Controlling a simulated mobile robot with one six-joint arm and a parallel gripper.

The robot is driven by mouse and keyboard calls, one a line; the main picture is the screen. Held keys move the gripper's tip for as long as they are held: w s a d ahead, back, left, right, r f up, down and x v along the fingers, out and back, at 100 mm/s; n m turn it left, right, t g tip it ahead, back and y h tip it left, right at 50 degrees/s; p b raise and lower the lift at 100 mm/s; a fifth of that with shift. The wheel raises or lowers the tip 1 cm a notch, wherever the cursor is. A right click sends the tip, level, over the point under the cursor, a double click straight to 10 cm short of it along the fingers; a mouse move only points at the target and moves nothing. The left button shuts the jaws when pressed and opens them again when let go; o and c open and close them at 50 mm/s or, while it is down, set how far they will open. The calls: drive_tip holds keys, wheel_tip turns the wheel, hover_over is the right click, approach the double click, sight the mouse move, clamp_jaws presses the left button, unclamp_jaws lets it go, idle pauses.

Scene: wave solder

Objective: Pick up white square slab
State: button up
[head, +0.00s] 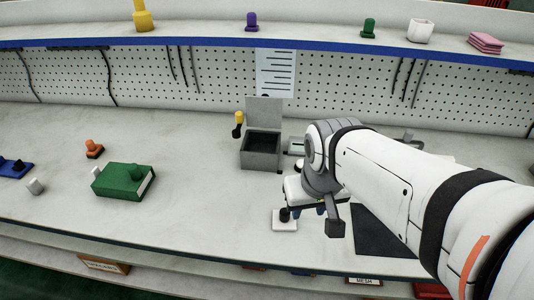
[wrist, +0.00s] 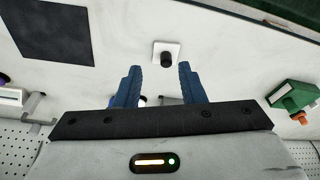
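The white square slab (head: 284,224) lies flat on the bench, with a black round knob on its top. In the wrist view the slab (wrist: 166,49) and its knob sit ahead of the fingertips, about midway between them. My gripper (wrist: 157,68) has its two blue fingers spread apart with nothing between them. In the head view my gripper (head: 307,211) is partly hidden behind my wrist and is just above and to the right of the slab.
A dark mat (head: 372,232) lies right of the slab. A green box (head: 123,182) stands to the left. A grey open-lidded bin (head: 260,151) stands behind. A blue-edged shelf (head: 190,43) runs above.

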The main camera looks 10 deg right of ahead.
drive_tip(key=shift+o, duration=0.2)
drive_tip(key=shift+o, duration=0.8)
drive_tip(key=shift+a, duration=0.1)
drive_tip(key=shift+o, duration=0.9)
drive_tip(key=w+f+g+b, duration=0.1)
drive_tip(key=w+f+b, duration=0.1)
drive_tip(key=w+f, duration=0.3)
drive_tip(key=shift+w+a, duration=0.25)
drive_tip(key=shift+w, duration=0.8)
drive_tip(key=g+b, duration=0.2)
hover_over(285, 210)
drive_tip(key=shift+n, duration=0.3)
wheel_tip(285, 210, down, 7)
drive_tip(key=shift+f, duration=0.15)
drive_tip(key=shift+f+b, duration=0.3)
drive_tip(key=shift+f, duration=3.65)
